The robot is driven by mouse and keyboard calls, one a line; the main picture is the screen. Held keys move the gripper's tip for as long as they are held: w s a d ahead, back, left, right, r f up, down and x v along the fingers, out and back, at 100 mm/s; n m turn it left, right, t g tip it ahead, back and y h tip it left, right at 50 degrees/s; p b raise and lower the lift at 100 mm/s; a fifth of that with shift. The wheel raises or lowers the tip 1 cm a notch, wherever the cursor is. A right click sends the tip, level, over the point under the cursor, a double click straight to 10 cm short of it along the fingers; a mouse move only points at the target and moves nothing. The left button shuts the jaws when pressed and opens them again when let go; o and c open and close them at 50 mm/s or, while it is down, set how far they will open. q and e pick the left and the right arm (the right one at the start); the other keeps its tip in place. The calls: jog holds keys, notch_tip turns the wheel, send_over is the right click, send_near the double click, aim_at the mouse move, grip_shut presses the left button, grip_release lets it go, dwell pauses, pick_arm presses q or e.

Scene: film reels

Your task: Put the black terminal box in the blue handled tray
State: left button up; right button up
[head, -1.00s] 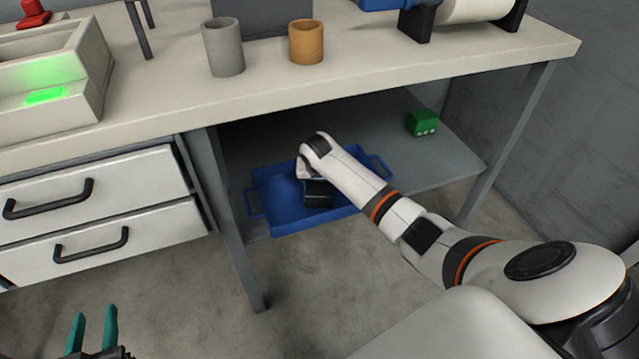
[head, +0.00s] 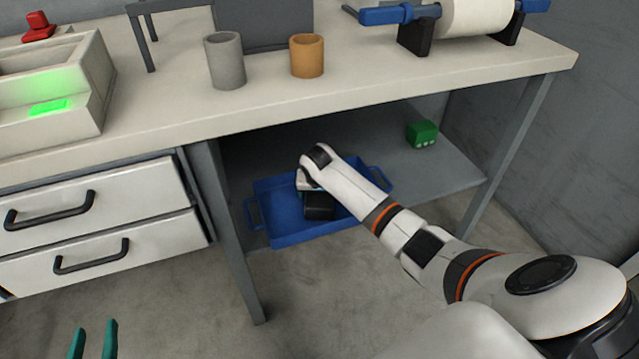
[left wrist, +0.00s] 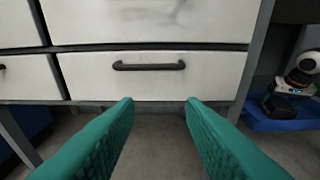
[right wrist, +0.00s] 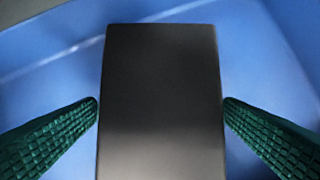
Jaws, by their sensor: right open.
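The black terminal box (right wrist: 160,60) fills the middle of the right wrist view, with blue tray floor around it. My right gripper (right wrist: 161,106) is open, one green finger on each side of the box, with slim gaps. The blue handled tray (head: 278,222) sits on the shelf under the bench; my right arm reaches down into it. In the head view a dark block shows below my wrist in the tray; I cannot tell box from gripper body there. My left gripper (head: 94,333) is open and empty, in front of the drawers; it also shows in the left wrist view (left wrist: 158,101).
A green block (head: 422,134) lies on the shelf right of the tray. Bench legs and the tabletop (head: 400,85) frame the shelf space. White drawers (head: 100,215) stand to the left. A grey cup (head: 225,62) and an orange cup (head: 307,57) stand on top.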

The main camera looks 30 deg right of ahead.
aim_at(319, 198)
jog(key=p+v, duration=0.2)
jog(key=v, duration=0.3)
jog(key=shift+r, duration=0.25)
jog(key=p+v, duration=0.2)
jog(key=v, duration=0.3)
jog(key=s+a+f+n+y, duration=0.1)
jog(key=s+a+f+n, duration=0.2)
jog(key=s+a, duration=0.4)
jog(key=s+a+f+n+y, duration=0.1)
jog(key=s+a+f+n, duration=0.2)
jog(key=s, duration=0.6)
pick_arm(q)
jog(key=s+a+f+g+y, duration=0.1)
jog(key=s+a+f+g, duration=0.1)
jog(key=s+f+g, duration=0.3)
jog(key=s+a+f+g+y, duration=0.2)
jog(key=s+f+g, duration=0.3)
jog(key=s, duration=0.4)
jog(key=shift+s+a+n+g, duration=0.15)
jog(key=shift+a+n+g, duration=0.15)
jog(key=shift+a+g, duration=0.55)
pick_arm(e)
jog(key=s+a+r+n, duration=0.1)
jog(key=s+a+r, duration=0.1)
jog(key=s, duration=0.6)
jog(key=s+a+r+n, duration=0.2)
jog(key=s+a, duration=0.1)
jog(key=s, duration=0.5)
jog(key=shift+r+y, duration=0.2)
jog(key=shift+y, duration=0.2)
